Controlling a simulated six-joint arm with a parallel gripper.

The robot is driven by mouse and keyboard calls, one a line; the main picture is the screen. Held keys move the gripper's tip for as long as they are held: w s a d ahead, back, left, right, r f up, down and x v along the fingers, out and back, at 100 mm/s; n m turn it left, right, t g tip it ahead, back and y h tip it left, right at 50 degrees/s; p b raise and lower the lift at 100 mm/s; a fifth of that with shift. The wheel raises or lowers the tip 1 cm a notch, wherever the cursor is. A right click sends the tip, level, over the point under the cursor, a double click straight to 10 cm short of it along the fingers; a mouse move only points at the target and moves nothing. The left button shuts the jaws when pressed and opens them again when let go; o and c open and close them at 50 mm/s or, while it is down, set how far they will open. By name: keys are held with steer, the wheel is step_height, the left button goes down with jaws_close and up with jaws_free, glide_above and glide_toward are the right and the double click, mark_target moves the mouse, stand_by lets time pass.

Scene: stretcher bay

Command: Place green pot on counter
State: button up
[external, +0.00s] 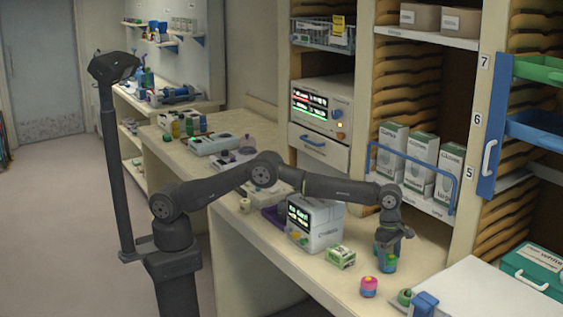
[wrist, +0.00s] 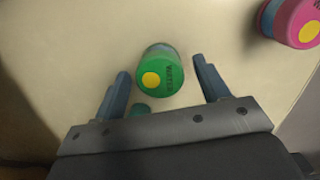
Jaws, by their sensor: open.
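The green pot (wrist: 164,75) has a yellow dot and dark lettering. In the wrist view it stands between the two fingers of my gripper (wrist: 161,66), with a gap on each side. The gripper is open. In the external view my gripper (external: 390,252) points down over the green pot (external: 388,263), which appears to rest on the counter (external: 340,285); the gripper partly hides it.
A pink pot (external: 369,286) stands nearby on the counter and shows at the wrist view's upper right (wrist: 294,22). A green and white box (external: 341,257) and a white device (external: 315,222) stand left of the gripper. A round green item (external: 404,297) lies near the front right.

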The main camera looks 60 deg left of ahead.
mark_target(387, 255)
step_height(387, 255, up, 10)
steer(key=a, duration=0.1)
steer(key=shift+r, duration=0.2)
steer(key=shift+s+a+f, duration=0.1)
steer(key=shift+s, duration=0.05)
steer(key=f, duration=0.4)
steer(key=d+f, duration=0.1)
steer(key=f, duration=0.7)
steer(key=shift+d+f, duration=0.2)
steer(key=shift+f, duration=0.05)
step_height(387, 255, up, 3)
steer(key=shift+f, duration=0.1)
steer(key=shift+r, duration=0.6)
steer(key=shift+f, duration=0.1)
